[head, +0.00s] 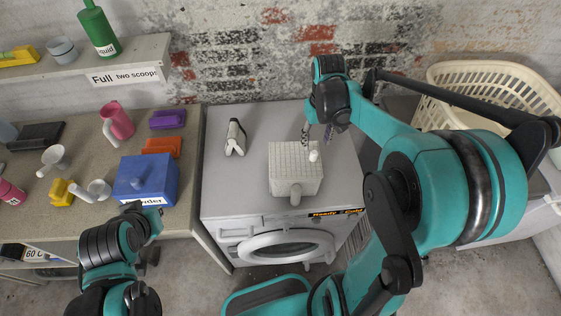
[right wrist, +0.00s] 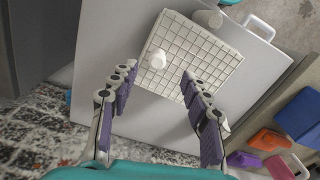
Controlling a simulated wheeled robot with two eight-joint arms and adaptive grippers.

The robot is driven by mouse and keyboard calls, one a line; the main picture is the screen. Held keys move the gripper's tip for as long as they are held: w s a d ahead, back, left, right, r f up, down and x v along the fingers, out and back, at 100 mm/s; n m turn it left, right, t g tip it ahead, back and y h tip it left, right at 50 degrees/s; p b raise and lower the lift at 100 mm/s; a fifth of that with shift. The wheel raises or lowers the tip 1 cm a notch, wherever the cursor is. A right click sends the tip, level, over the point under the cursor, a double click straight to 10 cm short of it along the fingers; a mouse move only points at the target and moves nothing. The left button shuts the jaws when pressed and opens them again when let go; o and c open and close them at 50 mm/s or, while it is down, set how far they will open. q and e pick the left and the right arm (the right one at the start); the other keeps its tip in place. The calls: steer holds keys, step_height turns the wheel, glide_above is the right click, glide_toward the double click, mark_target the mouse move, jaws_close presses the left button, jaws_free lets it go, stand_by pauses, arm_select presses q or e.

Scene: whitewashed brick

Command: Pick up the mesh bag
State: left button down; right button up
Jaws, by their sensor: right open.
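The mesh bag (head: 283,160) is a white, box-shaped thing with a grid pattern. It lies on top of the washing machine (head: 222,185), with a pale rounded tab at its front edge and a small white knob at its back right. In the right wrist view the mesh bag (right wrist: 205,62) lies just beyond the fingertips, and the knob shows between them. My right gripper (head: 317,133) is open and empty, above the back right of the bag; its open fingers (right wrist: 159,76) frame the knob side. My left gripper (head: 142,209) is near the blue box; its jaws are unclear.
A blue box (head: 163,180) with a lid, cups and coloured blocks sit on the left counter (head: 85,150). A cream basket (head: 480,72) is at the right. A brick wall rises behind.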

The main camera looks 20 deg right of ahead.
mark_target(315, 152)
steer(key=f+b, duration=0.1)
steer(key=f, duration=0.2)
steer(key=f+b, duration=0.1)
steer(key=f, duration=0.3)
steer(key=shift+w+d, duration=0.15)
steer(key=shift+w, duration=0.05)
steer(key=shift+f, duration=0.3)
jaws_close()
